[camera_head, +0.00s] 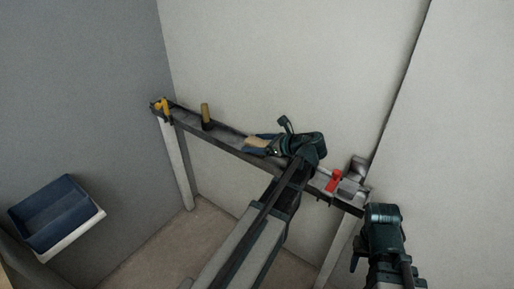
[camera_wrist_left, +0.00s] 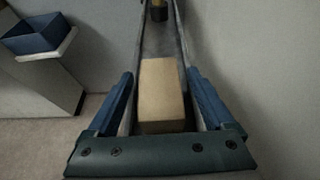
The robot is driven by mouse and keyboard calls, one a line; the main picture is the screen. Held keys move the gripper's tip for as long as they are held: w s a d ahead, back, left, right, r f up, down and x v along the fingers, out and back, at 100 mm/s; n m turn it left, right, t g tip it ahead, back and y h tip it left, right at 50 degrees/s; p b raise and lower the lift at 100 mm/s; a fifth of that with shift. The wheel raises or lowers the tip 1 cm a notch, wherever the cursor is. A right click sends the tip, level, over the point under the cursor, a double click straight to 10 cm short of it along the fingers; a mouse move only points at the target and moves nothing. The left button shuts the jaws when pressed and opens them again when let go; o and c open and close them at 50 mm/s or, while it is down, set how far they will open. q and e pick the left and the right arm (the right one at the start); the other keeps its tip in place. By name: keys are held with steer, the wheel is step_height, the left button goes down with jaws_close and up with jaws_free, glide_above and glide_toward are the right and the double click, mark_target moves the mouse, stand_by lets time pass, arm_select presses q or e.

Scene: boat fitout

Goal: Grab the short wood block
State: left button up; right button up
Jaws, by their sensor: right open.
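The short wood block (camera_head: 257,142) is a plain tan block lying on the narrow ledge. It also shows in the left wrist view (camera_wrist_left: 161,88). My left gripper (camera_head: 262,145) is open around the block, one blue finger on each side. In the left wrist view, the fingers (camera_wrist_left: 161,108) stand apart from the block with a gap on both sides. My right gripper (camera_head: 378,240) is at the lower right, below the ledge's right end and away from the block. Its fingertips are mostly hidden.
The ledge (camera_head: 227,149) runs along the pale wall. A yellow tool (camera_head: 162,105) and a dark-and-yellow upright object (camera_head: 206,115) stand to the left. A red item (camera_head: 334,181) and grey metal parts (camera_head: 353,178) lie to the right. A blue bin (camera_head: 54,212) is at far left.

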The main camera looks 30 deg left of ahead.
mark_target(256, 141)
arm_select(q)
jaws_close()
steer(key=shift+r, duration=0.1)
steer(key=shift+r+p, duration=0.45)
steer(key=shift+p, duration=0.1)
step_height(256, 141, up, 3)
steer(key=p, duration=0.3)
steer(key=s+d, duration=0.8)
steer(key=s, duration=0.5)
steer(key=shift+s+d+r+p, duration=0.25)
steer(key=shift+d+r+p, duration=0.05)
steer(key=shift+r+p, duration=0.15)
